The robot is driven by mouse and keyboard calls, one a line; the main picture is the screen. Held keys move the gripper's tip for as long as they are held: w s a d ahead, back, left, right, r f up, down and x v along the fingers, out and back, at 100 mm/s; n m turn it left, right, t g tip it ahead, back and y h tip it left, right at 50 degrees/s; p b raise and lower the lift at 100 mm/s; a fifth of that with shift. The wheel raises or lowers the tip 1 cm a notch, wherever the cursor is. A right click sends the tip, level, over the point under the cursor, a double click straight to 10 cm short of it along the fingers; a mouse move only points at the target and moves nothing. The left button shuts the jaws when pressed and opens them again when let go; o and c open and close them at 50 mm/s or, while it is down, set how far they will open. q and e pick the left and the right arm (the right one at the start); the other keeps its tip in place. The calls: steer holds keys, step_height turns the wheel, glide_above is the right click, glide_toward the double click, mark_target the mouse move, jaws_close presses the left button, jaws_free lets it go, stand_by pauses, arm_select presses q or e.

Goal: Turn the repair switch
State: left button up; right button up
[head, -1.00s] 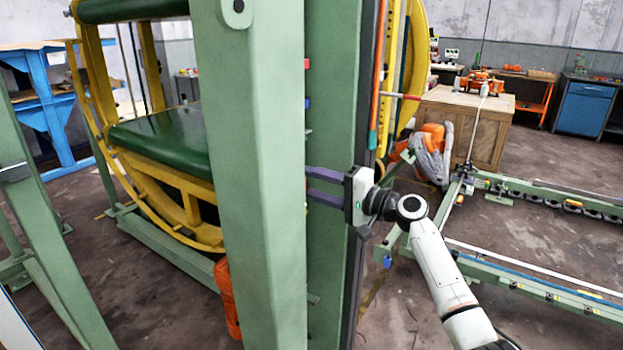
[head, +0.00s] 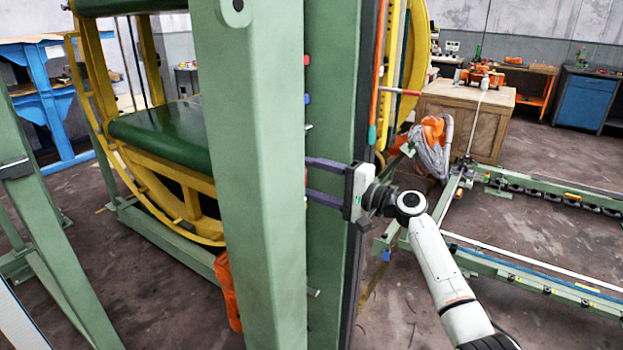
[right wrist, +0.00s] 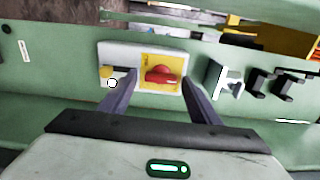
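The repair switch (right wrist: 162,77) is a red knob on a yellow plate, set in a pale box on a green beam in the right wrist view. The knob lies crosswise in the picture, between the two dark fingers of my right gripper (right wrist: 160,80). The fingers are apart, one on each side of the yellow plate, and I see a gap between each finger and the knob. In the head view my right gripper (head: 310,180) reaches left into the gap behind the green front post, which hides most of the switch. My left gripper is not in view.
The green front post (head: 255,200) stands close to my right fingertips. In the wrist view, white and black brackets (right wrist: 270,85) sit right of the switch, and a small yellow part (right wrist: 109,72) sits left. A wooden crate (head: 465,110) and green floor rails (head: 550,195) stand farther right.

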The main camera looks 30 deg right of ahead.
steer(key=b+v, duration=0.2)
steer(key=v, duration=0.8)
steer(key=shift+s, duration=0.2)
stand_by(0.5)
